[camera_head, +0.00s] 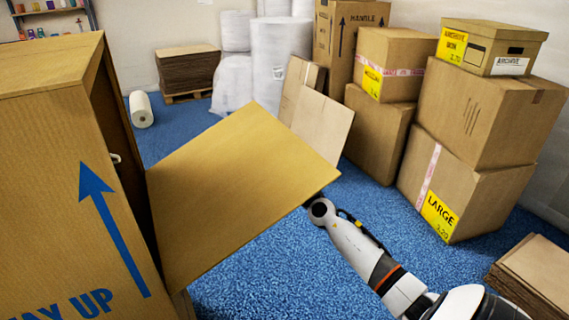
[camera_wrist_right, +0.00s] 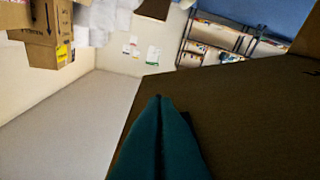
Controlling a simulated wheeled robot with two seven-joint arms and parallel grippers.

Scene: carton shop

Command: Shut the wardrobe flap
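The wardrobe is a tall brown carton (camera_head: 45,170) at the left of the head view, with a blue arrow on its front. Its right side shows a dark opening (camera_head: 112,125) with a small white piece at the edge. The flap (camera_head: 235,180), a wide tan panel, stands open and sticks out to the right. My right arm reaches up to the flap's right corner, where its gripper is mostly hidden behind the panel. In the wrist view my right gripper (camera_wrist_right: 158,98) has its teal fingers together, in front of a dark brown panel (camera_wrist_right: 245,120). Contact cannot be told. My left gripper is out of view.
Stacked cartons (camera_head: 480,120) stand at the right, and flat cardboard sheets (camera_head: 535,270) lie at the lower right. Wrapped white rolls (camera_head: 280,60) and a cardboard pile (camera_head: 187,70) stand at the back.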

